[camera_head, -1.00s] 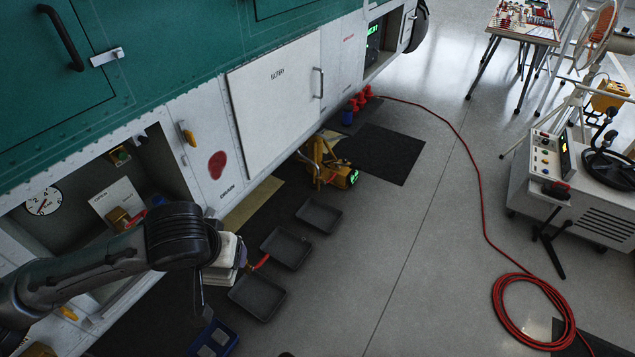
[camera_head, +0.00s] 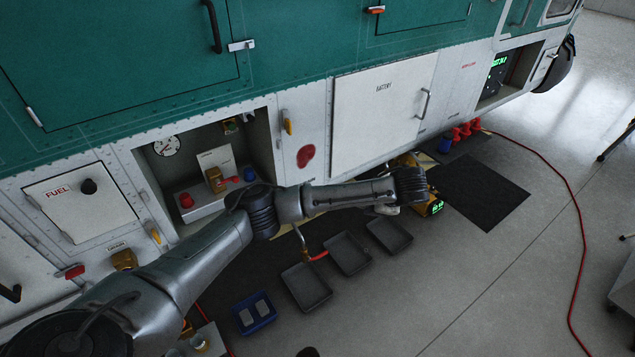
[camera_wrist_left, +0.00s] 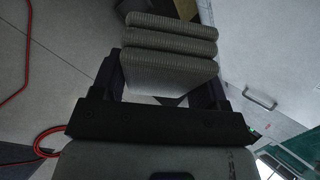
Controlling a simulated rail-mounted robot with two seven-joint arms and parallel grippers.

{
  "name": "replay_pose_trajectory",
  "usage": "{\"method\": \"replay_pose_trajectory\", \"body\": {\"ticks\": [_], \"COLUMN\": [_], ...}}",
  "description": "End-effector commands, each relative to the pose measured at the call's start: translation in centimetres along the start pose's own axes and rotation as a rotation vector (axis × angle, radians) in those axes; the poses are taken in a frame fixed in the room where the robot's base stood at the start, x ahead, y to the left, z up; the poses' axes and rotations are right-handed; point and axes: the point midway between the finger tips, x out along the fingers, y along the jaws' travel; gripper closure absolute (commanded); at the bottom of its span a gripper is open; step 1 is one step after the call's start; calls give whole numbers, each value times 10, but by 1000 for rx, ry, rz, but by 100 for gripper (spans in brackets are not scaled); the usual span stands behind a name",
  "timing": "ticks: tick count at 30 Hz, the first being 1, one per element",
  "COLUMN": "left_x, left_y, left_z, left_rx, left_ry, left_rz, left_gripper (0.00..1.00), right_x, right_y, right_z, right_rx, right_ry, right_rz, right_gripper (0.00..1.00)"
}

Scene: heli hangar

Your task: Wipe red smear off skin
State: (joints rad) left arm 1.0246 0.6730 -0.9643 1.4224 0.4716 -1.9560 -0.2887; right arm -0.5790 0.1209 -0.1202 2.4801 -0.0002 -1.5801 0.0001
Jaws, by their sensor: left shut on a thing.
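The red smear (camera_head: 306,156) is a dark red oval on the white lower skin panel, between the open bay and the battery door. It is in full view, just above my left arm. My left gripper (camera_wrist_left: 160,88) is shut on a folded grey cloth (camera_wrist_left: 170,47), which shows as several thick layers between the fingers in the left wrist view. In the head view my wrist hides most of the gripper; only a pale bit of the cloth (camera_head: 386,209) shows below it, right of the smear and below the battery door. My right gripper is not in view.
The battery door (camera_head: 382,105) has a protruding handle (camera_head: 423,103). The open bay (camera_head: 262,150) is left of the smear. Grey trays (camera_head: 307,287) and a blue tray (camera_head: 254,314) lie below. A yellow device (camera_head: 434,207) stands near my wrist.

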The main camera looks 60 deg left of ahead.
Motion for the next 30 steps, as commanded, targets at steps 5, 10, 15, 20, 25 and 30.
{"method": "replay_pose_trajectory", "body": {"ticks": [5,10,15,20,25,30], "left_x": [67,114,143,157,167,177], "left_y": [-23,-36,-41,-43,-47,-56], "left_z": [37,74,101,116,124,131], "left_rx": [210,304,332,337,337,335], "left_ry": [-117,-199,-257,-288,-300,-299], "left_rz": [-251,-428,-516,-553,-565,-565], "left_gripper": [51,51,51,51,51,51], "right_x": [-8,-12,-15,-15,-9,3], "right_y": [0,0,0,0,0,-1], "right_z": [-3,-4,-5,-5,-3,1], "right_rx": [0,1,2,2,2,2], "right_ry": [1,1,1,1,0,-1], "right_rz": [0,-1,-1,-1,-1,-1], "right_gripper": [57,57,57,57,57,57]}}
